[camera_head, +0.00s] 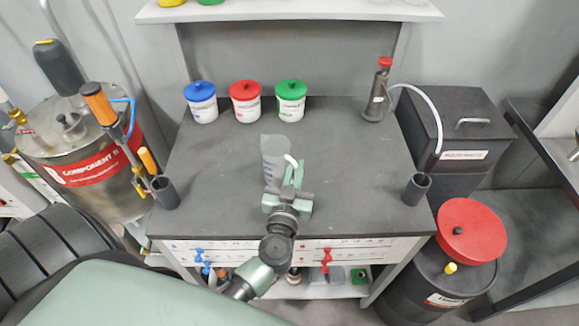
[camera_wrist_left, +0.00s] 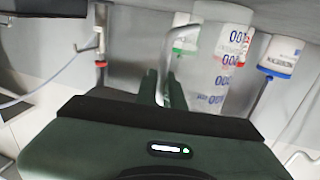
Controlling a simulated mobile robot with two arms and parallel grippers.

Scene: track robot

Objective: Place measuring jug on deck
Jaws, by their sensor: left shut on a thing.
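The measuring jug (camera_head: 274,157) is clear and stands about upright over the middle of the dark grey deck (camera_head: 215,165). My left gripper (camera_head: 292,178) is shut on the jug's handle, on its right side in the head view. In the left wrist view, the jug (camera_wrist_left: 222,60) appears upside down with blue markings, and the gripper fingers (camera_wrist_left: 160,88) close on its handle. The gripper covers the jug's lower part in the head view, so I cannot tell whether its base touches the deck. My right gripper is not in view.
Blue-lidded (camera_head: 201,102), red-lidded (camera_head: 246,100) and green-lidded (camera_head: 291,100) tubs stand along the back of the deck. A red-topped bottle (camera_head: 377,92) stands back right. Dark cups stand at the front left (camera_head: 165,192) and front right (camera_head: 415,189). The deck around the jug is clear.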

